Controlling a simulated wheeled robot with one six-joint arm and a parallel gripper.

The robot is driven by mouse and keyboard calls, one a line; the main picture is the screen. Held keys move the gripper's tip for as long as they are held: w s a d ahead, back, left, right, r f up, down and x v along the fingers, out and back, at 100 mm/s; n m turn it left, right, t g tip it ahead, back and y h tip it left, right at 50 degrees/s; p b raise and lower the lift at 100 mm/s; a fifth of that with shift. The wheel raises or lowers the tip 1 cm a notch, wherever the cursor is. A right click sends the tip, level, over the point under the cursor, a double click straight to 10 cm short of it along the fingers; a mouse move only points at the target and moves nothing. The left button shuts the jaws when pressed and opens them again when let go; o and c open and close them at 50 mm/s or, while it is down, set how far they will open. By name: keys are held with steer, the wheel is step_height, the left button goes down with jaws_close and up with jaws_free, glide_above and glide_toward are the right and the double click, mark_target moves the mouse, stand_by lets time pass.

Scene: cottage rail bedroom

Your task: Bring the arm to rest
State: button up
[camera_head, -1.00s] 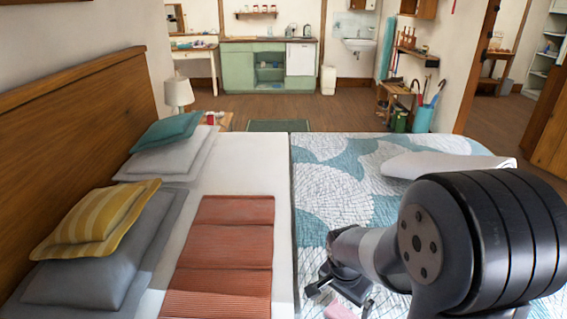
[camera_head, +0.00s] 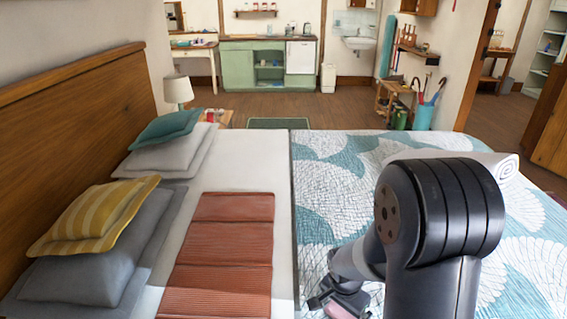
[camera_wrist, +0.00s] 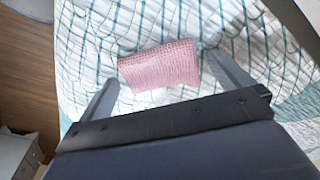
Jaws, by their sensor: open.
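My gripper (camera_wrist: 158,75) is open, with its two fingers spread wide in the wrist view. A pink knitted folded cloth (camera_wrist: 160,66) shows between and beyond the fingertips, against the patterned bedspread (camera_wrist: 85,45). I cannot tell how far the fingers are above the cloth. In the head view my gripper (camera_head: 335,299) is low over the bed, partly hidden by my own arm. A bit of the pink cloth (camera_head: 342,312) shows beside it at the bottom edge. My arm is bent, with its dark elbow above the right side of the bed.
The bed has an orange ribbed throw (camera_head: 222,255), a yellow striped pillow (camera_head: 95,215), grey pillows and a teal cushion (camera_head: 165,128). A white rolled item (camera_head: 505,168) lies behind my elbow. A lamp (camera_head: 178,92) stands left. The floor beyond the bed is largely clear.

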step_height(320, 180, up, 11)
steer(key=p, duration=0.2)
steer(key=shift+w+d+r+n+t+y+p, duration=0.15)
steer(key=shift+w+n+p, duration=0.7)
steer(key=shift+n+p, duration=0.85)
steer(key=shift+w+a+r+n+t+y+p, duration=0.1)
steer(key=shift+w+r+n+y+p, duration=0.15)
steer(key=shift+w+n+p, duration=1.3)
steer(key=shift+w+d+r+n+t+y+p, duration=0.15)
steer(key=shift+n+p, duration=1)
steer(key=shift+p, duration=1.25)
steer(key=shift+w+a, duration=0.1)
